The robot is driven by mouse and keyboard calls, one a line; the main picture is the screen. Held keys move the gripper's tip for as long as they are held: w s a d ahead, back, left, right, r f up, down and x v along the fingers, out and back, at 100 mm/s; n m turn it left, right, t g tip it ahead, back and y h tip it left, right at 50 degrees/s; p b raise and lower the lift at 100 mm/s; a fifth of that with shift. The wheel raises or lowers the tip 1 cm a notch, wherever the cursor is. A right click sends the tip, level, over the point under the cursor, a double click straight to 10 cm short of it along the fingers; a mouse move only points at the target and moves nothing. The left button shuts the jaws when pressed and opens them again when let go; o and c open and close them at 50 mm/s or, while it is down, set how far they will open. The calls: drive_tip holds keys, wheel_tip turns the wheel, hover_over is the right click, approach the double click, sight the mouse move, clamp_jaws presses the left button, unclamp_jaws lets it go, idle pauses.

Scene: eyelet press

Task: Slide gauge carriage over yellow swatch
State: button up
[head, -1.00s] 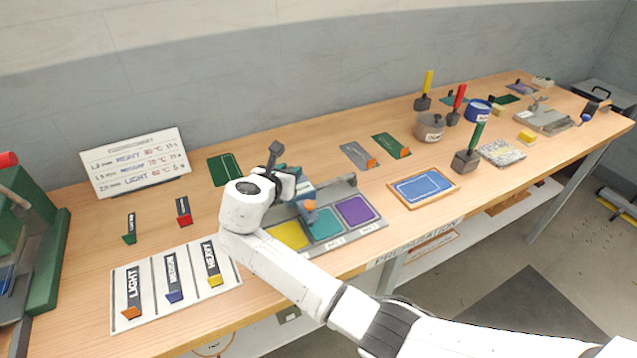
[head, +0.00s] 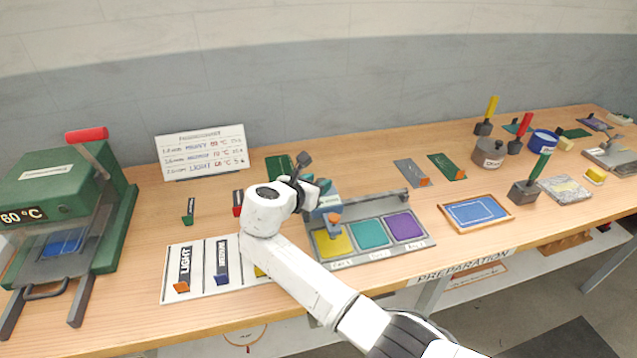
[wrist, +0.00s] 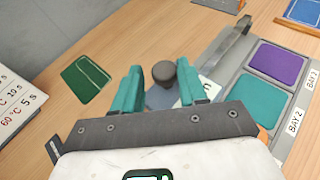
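The gauge tray (head: 428,239) holds a yellow swatch (head: 335,244), a teal swatch (head: 370,233) and a purple swatch (head: 404,226) in a row. The blue carriage (head: 328,203) stands at the rail's left end, behind the yellow swatch. Its orange pointer (head: 334,217) lines up with the yellow swatch and overlaps its back edge in the head view. My gripper (wrist: 160,88) has its teal fingers apart, one on each side of the carriage's dark knob (wrist: 163,70). A gap shows at the left finger; contact at the right is unclear. The yellow swatch is hidden in the wrist view.
A labelled board (head: 170,293) with several coloured tags lies left of the tray. A green press (head: 110,215) stands at the far left. A framed blue screen (head: 510,222) lies to the right. A green card (wrist: 86,78) lies behind the tray.

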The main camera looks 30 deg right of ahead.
drive_tip(key=shift+o, duration=1.1)
drive_tip(key=v, duration=1)
drive_tip(key=shift+a+b, duration=0.35)
drive_tip(key=shift+b, duration=0.1)
drive_tip(key=shift+s, duration=0.2)
